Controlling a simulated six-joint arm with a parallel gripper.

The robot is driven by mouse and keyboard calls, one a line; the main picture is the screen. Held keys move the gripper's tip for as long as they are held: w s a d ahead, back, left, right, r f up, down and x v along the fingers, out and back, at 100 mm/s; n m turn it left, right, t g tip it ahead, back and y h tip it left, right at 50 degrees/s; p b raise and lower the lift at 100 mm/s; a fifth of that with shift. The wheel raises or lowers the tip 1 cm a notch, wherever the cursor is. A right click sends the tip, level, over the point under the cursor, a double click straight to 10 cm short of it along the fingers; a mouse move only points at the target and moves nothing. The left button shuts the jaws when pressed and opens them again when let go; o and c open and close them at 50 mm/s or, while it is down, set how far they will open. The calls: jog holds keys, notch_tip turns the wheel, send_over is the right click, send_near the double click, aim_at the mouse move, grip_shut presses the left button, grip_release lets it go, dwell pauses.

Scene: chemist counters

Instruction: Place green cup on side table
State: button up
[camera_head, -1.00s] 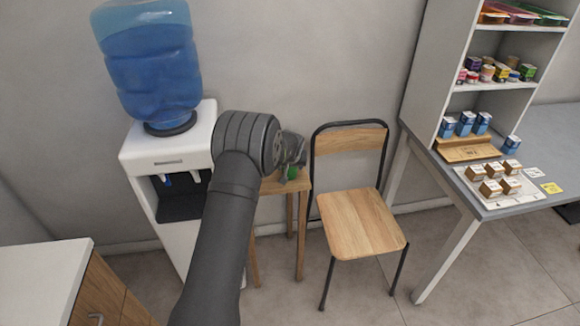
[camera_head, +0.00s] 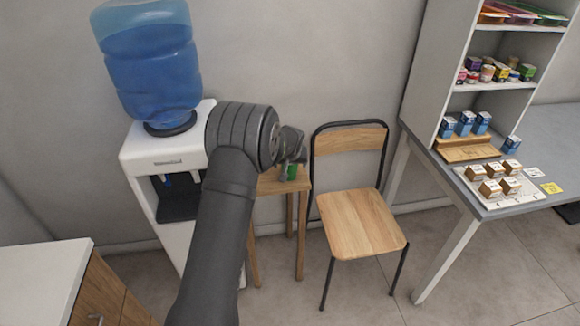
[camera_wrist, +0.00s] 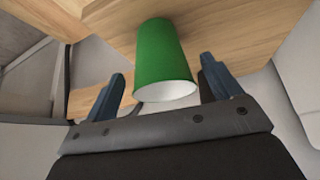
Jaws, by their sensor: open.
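The green cup (camera_wrist: 163,60) has a white inside, and its open rim faces my gripper in the wrist view. In the head view the cup (camera_head: 290,173) is a small green patch on the wooden side table (camera_head: 270,186), partly hidden by my gripper. The wooden top also shows in the wrist view (camera_wrist: 215,28) at the cup's far end. My gripper (camera_wrist: 164,84) is open, with one blue-grey finger on each side of the cup and visible gaps between. In the head view my gripper (camera_head: 293,158) is just above the cup.
A white water dispenser (camera_head: 165,155) with a blue bottle (camera_head: 150,65) stands left of the side table. A wooden chair (camera_head: 362,222) stands close on its right. A grey counter (camera_head: 510,205) with boxes is farther right, and a white-topped cabinet (camera_head: 35,280) is at lower left.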

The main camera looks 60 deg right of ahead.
jog(key=v, duration=0.9)
jog(key=shift+f, duration=0.1)
jog(key=x, duration=1.2)
jog(key=shift+w+f, duration=0.1)
jog(key=shift+f, duration=0.05)
jog(key=shift+r, duration=0.3)
